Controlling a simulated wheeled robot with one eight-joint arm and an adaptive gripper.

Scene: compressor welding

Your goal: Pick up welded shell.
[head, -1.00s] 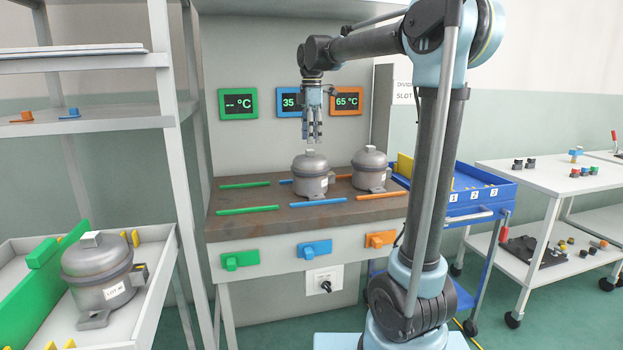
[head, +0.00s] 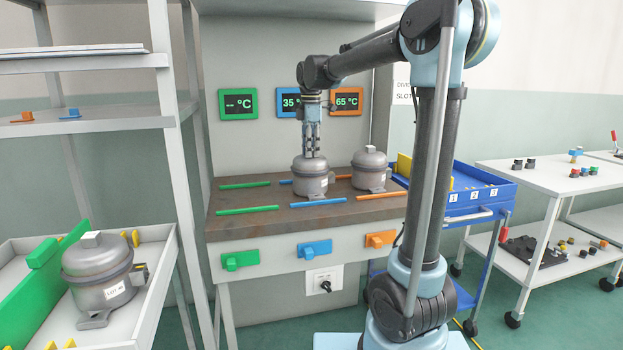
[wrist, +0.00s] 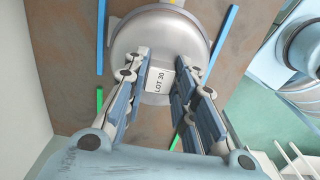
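A grey domed shell (head: 311,182) stands upright at the middle of the brown worktop, between blue strips. Its top fills the upper middle of the wrist view (wrist: 160,45), with a white "LOT 30" label facing the camera. My gripper (head: 313,152) points straight down just over this shell's top. In the wrist view its fingers (wrist: 166,78) are spread apart, one set on each side of the label, with nothing clamped between them. Whether the tips touch the shell is unclear. A second similar shell (head: 370,172) stands to the right, by the orange strips.
A third shell (head: 98,278) sits in a white tray at the lower left, beside a grey shelf rack (head: 182,180). A blue cart (head: 480,190) stands at right.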

